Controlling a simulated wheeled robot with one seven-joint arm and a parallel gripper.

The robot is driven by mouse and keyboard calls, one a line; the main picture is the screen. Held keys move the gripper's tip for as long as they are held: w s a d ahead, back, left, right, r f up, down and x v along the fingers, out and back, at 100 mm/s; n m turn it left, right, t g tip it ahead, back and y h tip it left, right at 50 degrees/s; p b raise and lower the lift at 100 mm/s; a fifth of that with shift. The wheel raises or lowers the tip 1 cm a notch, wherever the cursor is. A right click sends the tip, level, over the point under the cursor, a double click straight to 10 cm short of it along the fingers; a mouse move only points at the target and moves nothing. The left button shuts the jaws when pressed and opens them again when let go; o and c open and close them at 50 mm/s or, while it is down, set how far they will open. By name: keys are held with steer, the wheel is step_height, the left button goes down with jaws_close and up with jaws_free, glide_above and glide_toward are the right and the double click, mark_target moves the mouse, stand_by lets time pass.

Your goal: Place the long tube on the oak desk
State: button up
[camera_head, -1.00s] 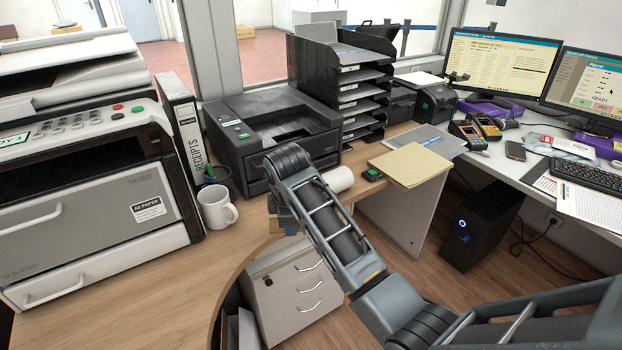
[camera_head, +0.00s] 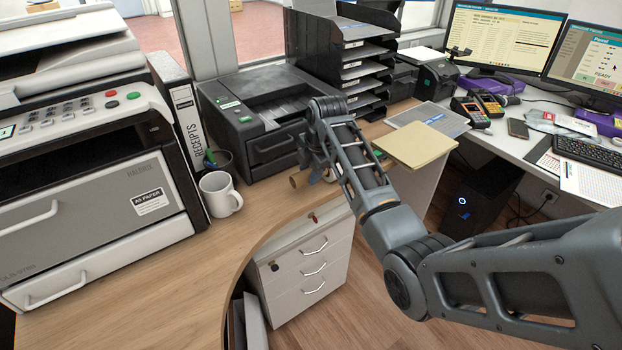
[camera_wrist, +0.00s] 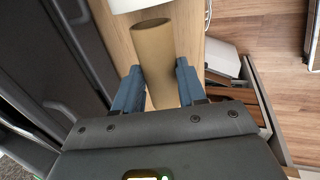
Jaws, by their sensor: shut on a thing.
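The long tube is a brown cardboard cylinder (camera_wrist: 155,58), held between the blue fingers of my gripper (camera_wrist: 158,68) in the wrist view. In the head view, one end of the tube (camera_head: 298,180) shows just left of my gripper (camera_head: 318,172), which is partly hidden by my arm. The oak desk (camera_head: 150,285) has a light wood top with a curved front edge. The tube is over its middle part, in front of the black printer; I cannot tell whether it touches the top.
A white mug (camera_head: 220,194) stands left of the tube, beside the grey printer (camera_head: 100,190). The black printer (camera_head: 265,120) is behind. A tan envelope (camera_head: 416,146) lies to the right. White drawers (camera_head: 305,262) stand under the desk. The desk's front left is bare.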

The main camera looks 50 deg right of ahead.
steer(key=shift+f, duration=1.75)
steer(key=shift+f, duration=0.1)
steer(key=o, duration=1)
steer(key=v, duration=1.2)
